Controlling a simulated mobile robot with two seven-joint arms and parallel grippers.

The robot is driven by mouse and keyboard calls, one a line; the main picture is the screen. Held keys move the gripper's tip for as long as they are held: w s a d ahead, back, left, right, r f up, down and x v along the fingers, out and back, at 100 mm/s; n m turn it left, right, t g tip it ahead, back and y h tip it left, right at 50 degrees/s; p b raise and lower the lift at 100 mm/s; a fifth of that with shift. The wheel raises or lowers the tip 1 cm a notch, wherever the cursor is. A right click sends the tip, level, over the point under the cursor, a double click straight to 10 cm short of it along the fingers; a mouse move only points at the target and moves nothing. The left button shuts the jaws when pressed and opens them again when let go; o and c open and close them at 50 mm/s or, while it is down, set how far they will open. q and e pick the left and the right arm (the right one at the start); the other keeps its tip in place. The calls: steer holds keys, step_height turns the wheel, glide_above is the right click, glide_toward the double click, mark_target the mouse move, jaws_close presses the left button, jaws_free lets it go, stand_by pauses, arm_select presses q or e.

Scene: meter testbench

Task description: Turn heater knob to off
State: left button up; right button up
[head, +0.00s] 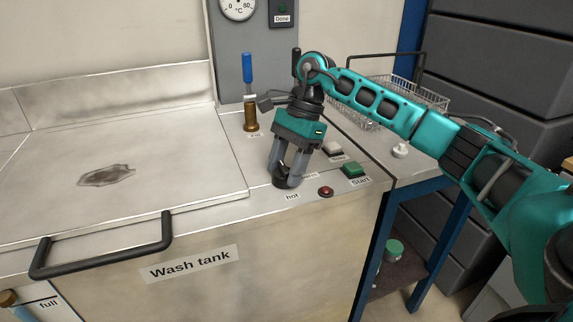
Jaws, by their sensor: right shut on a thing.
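The heater knob (284,181) is a dark round knob on the steel top of the wash tank bench, just behind the "hot" label (292,197). My right gripper (288,176) points down over the knob, with its fingers around it and shut on it. The fingers hide much of the knob, so its pointer direction cannot be read. Another label beside the knob is partly covered by the gripper. My left gripper is not in view.
A red button (326,191), a green Start button (354,169) and a pale button (333,149) sit right of the knob. A blue-handled brass valve (250,115) stands behind. A wire basket (372,105) is beyond my arm. The tank lid (60,185) lies left.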

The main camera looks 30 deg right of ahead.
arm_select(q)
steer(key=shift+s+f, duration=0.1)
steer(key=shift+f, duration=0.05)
arm_select(e)
steer(key=shift+w+r+n, duration=0.1)
steer(key=shift+r+n, duration=0.05)
steer(key=shift+n, duration=0.15)
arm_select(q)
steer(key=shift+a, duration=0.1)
arm_select(e)
steer(key=o, duration=0.7)
steer(key=shift+o, duration=1.4)
arm_select(q)
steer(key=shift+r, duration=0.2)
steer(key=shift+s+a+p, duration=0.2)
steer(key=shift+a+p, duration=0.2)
steer(key=shift+p, duration=0.5)
arm_select(e)
steer(key=v, duration=1.2)
steer(key=shift+d+r, duration=0.2)
steer(key=shift+r, duration=0.1)
